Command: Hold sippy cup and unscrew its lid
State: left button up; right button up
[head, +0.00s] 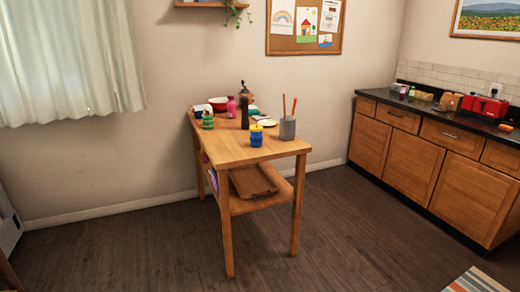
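A small blue cup with a yellow top (256,140), which looks like the sippy cup, stands upright near the front edge of the wooden table (226,152). Its yellow top sits on the blue body. Whether the lid is screwed tight is too small to tell. Neither of my grippers is in view, and nothing touches the cup.
A grey holder with orange sticks (287,128) stands right of the cup. Behind are a dark bottle (245,113), pink bottle (231,107), green container (208,121) and red bowl (218,103). A counter (430,112) with a red toaster (485,105) runs along the right. The floor before the table is clear.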

aim_at(256, 138)
jog(key=i+l+u, duration=0.15)
jog(key=l, duration=0.25)
jog(key=i+l+u, duration=0.1)
jog(key=i+l, duration=0.25)
jog(key=i+j+z, duration=0.15)
jog(key=i+j, duration=0.15)
jog(key=i, duration=0.2)
jog(key=i+j+z, duration=0.2)
jog(key=i+j, duration=0.2)
jog(key=i, duration=0.05)
